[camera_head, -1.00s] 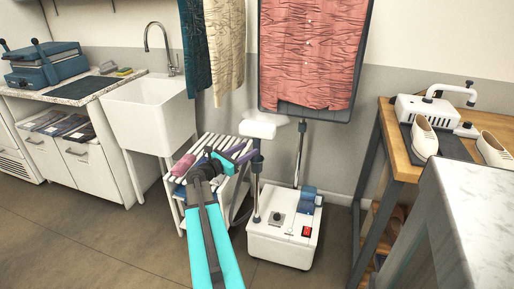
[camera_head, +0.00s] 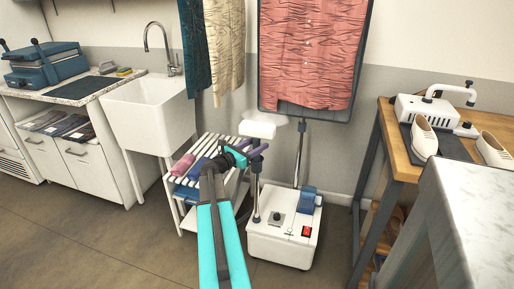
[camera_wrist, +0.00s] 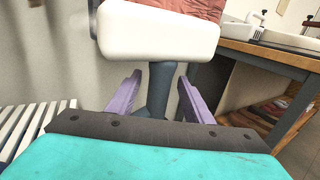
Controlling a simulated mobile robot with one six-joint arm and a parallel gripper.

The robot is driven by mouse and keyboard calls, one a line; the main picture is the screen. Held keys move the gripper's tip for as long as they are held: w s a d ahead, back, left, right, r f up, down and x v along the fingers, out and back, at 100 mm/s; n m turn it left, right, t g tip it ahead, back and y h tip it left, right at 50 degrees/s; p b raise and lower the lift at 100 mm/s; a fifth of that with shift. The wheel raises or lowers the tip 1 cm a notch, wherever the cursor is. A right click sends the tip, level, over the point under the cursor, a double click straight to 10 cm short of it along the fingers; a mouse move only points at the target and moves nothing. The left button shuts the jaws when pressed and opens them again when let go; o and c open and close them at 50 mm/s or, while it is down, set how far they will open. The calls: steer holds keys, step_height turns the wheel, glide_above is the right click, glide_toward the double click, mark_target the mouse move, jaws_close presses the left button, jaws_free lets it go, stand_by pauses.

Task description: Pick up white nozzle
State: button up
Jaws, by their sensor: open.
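The white nozzle (camera_head: 258,129) is the pale rounded head on top of an upright pole of the steamer in the head view. In the wrist view the nozzle (camera_wrist: 158,36) fills the upper middle, with its dark grey neck (camera_wrist: 160,88) below it. My gripper (camera_head: 258,146) is at the neck, just under the head. In the wrist view my gripper (camera_wrist: 160,85) is open, with one purple finger on each side of the neck. The fingers look apart from the neck; exact depth is hard to tell.
The white steamer base (camera_head: 286,238) stands on the floor below. A slatted rack (camera_head: 190,215) with rolled cloths is at left, beside a white sink (camera_head: 150,115). A coral shirt (camera_head: 310,50) hangs behind. A wooden table (camera_head: 398,150) stands at right.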

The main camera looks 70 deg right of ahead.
steer(key=x, duration=0.4)
steer(key=shift+d, duration=0.1)
stand_by(0.4)
jaws_close()
